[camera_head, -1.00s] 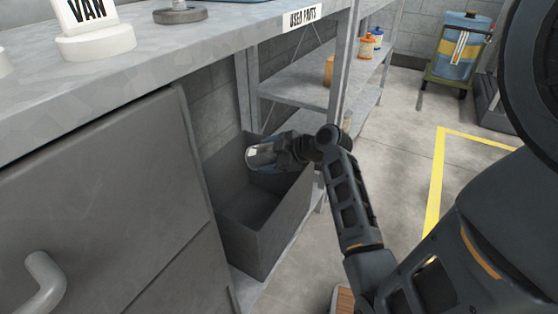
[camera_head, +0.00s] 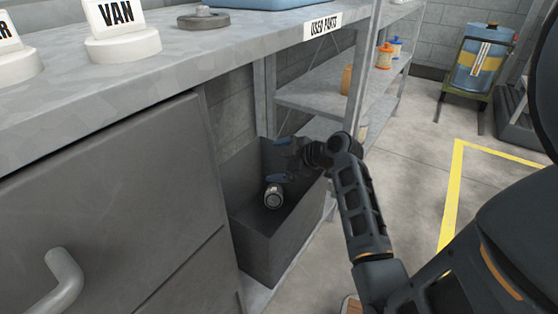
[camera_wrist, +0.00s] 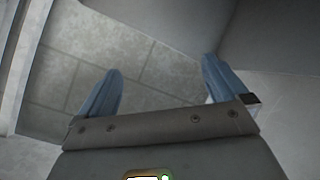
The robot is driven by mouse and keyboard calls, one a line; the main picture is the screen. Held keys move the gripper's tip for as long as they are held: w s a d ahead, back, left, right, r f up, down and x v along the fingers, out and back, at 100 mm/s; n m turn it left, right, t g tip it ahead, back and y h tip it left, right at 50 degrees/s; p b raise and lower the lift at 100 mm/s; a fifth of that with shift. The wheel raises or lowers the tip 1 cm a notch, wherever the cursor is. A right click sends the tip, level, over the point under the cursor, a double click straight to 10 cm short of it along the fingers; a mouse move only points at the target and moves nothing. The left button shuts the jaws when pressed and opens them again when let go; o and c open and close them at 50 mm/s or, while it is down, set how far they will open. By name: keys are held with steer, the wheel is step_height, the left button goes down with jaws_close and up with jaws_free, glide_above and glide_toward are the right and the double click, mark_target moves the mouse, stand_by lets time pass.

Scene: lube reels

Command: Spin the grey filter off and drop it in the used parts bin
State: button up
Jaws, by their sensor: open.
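The grey filter (camera_head: 273,196) is in the used parts bin (camera_head: 268,245), seen in the head view below my gripper and apart from it. Its round end with a dark centre faces the camera. Whether it is falling or resting on the bin floor I cannot tell. The bin is a dark grey open box under the bench. My gripper (camera_head: 278,160) is over the bin's opening with its blue fingers spread and nothing between them. In the wrist view the two blue fingers (camera_wrist: 160,92) are wide apart and empty; the filter does not show there.
The bench top (camera_head: 150,70) overhangs the bin, with a USED PARTS label (camera_head: 322,27) on its edge. A cabinet (camera_head: 120,200) with a handle stands left. A shelf (camera_head: 310,100) stands behind the bin.

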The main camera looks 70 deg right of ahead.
steer(key=p+v, duration=0.2)
steer(key=v, duration=0.5)
steer(key=shift+s+r, duration=0.2)
steer(key=shift+s, duration=0.15)
steer(key=shift+a, duration=0.15)
stand_by(0.6)
